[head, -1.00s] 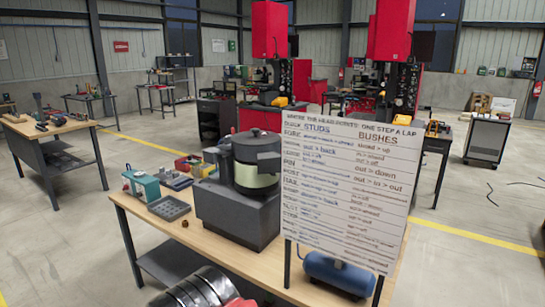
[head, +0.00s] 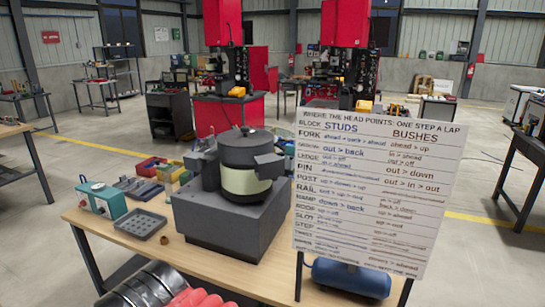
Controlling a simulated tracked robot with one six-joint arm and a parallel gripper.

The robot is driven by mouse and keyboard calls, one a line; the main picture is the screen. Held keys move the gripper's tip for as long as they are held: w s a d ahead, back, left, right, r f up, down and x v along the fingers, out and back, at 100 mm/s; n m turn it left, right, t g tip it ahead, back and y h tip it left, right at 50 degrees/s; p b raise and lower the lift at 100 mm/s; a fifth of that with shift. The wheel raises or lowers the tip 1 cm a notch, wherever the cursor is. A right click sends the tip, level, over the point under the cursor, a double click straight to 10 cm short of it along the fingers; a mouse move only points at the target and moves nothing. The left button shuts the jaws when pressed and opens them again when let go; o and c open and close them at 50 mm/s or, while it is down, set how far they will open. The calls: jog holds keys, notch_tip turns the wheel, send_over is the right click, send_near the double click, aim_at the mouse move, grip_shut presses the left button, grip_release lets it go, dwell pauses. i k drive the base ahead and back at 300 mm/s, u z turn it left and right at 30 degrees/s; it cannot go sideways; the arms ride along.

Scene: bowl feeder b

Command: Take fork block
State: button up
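I cannot pick out a fork block by its shape. Several small blocks (head: 170,172), yellowish and grey, stand close together left of the bowl feeder (head: 245,165), too small to tell apart. The feeder is a dark drum with a pale green band on a grey base (head: 230,222). A white board (head: 375,195) at the table's right lists block names under STUDS and BUSHES; its FORK row appears to read "ahead > back > ahead" and "ahead > up". Black and red parts of my arm show at the bottom edge; my gripper's fingertips are not in view.
The wooden table (head: 185,262) also holds a teal control box (head: 101,199), a grey tray (head: 140,224), a small brown piece (head: 165,240) and a red bin (head: 147,166). A blue tank (head: 350,278) sits behind the board's lower edge. Open floor lies left of the table.

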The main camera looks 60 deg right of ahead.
aim_at(290, 156)
jog(key=z, duration=0.05)
jog(key=i, duration=0.85)
jog(key=z, duration=2.65)
